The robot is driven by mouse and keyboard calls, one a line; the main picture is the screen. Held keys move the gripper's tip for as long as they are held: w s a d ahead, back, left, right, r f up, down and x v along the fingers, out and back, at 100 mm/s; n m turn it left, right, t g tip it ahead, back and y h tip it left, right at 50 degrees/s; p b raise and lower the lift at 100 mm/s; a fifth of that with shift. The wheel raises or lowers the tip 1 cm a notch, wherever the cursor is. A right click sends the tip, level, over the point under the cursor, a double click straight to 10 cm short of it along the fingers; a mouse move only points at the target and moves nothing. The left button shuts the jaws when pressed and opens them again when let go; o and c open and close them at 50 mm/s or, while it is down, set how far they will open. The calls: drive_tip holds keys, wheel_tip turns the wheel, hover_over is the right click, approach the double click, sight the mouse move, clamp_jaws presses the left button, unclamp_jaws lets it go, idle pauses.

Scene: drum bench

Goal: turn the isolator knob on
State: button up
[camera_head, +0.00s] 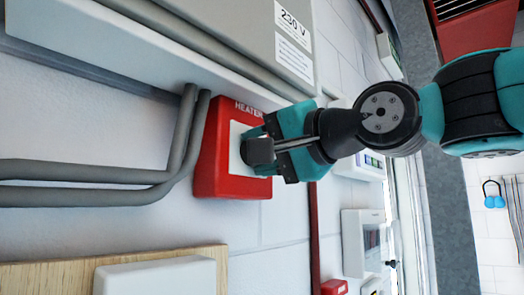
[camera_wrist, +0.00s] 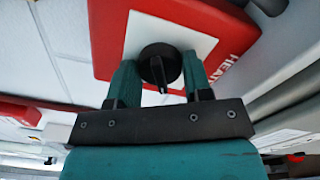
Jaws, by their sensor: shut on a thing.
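The isolator is a red box (camera_head: 212,150) with a white front plate, marked HEATER, on the white wall in the head view. It also fills the top of the wrist view (camera_wrist: 112,50). Its black round knob (camera_wrist: 160,66) sits on the white plate (camera_wrist: 180,34), with its grip bar pointing toward my gripper's palm in the wrist view. My gripper (camera_wrist: 158,78) is shut on the knob, with one teal finger on each side. In the head view my gripper (camera_head: 262,148) reaches the box from the right and hides most of the knob.
Grey conduits (camera_head: 185,135) run along the wall left of the box. A grey cabinet (camera_head: 235,35) marked 230 V is above it. A wooden board (camera_head: 130,263) with a white box (camera_head: 155,277) is below. More wall boxes (camera_head: 362,240) stand to the right.

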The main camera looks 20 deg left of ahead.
drive_tip(key=m, duration=0.5)
drive_tip(key=shift+m, duration=0.4)
idle(0.4)
drive_tip(key=o, duration=0.9)
drive_tip(key=shift+b+v, duration=3.6)
drive_tip(key=shift+v, duration=5.15)
